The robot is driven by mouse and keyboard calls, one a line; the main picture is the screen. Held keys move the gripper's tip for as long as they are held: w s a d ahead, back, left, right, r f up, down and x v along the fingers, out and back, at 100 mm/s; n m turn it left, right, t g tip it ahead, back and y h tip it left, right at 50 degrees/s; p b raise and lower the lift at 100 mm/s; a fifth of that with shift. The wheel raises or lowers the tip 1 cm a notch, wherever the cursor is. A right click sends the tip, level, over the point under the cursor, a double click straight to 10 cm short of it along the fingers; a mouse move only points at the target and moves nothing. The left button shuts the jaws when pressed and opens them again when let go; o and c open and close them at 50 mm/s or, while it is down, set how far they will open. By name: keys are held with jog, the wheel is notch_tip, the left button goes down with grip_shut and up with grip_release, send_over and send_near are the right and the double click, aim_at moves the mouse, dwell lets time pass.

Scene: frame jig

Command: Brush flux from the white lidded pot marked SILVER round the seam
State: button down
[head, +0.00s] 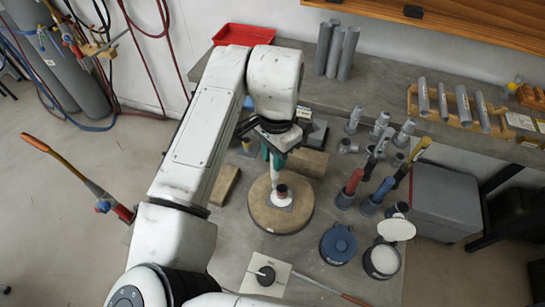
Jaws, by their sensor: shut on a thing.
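My gripper (274,152) is shut on a slim tool with a green handle (277,161), seemingly a brush, held about upright. Its pale lower part points down at a small dark reddish round piece (281,190). That piece stands on a small pale plate on a round brick turntable (262,214). The tool's tip is close to the piece; I cannot tell whether they touch, and the seam is too small to see. A pot with white contents (383,260) is open at the right, with a white oval lid (396,229) behind it. No marking is readable.
A closed blue-lidded pot (338,243) stands left of the open pot. Several coloured-handled tools (383,190) stand in holders right of the turntable. A white plate with a black knob (266,276) lies in front. Brick blocks (307,163) lie behind. A torch (112,207) is at left.

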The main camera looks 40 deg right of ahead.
jog(key=shift+w+d, duration=0.1)
jog(key=shift+d, duration=0.05)
jog(key=shift+f, duration=0.1)
dwell(1.0)
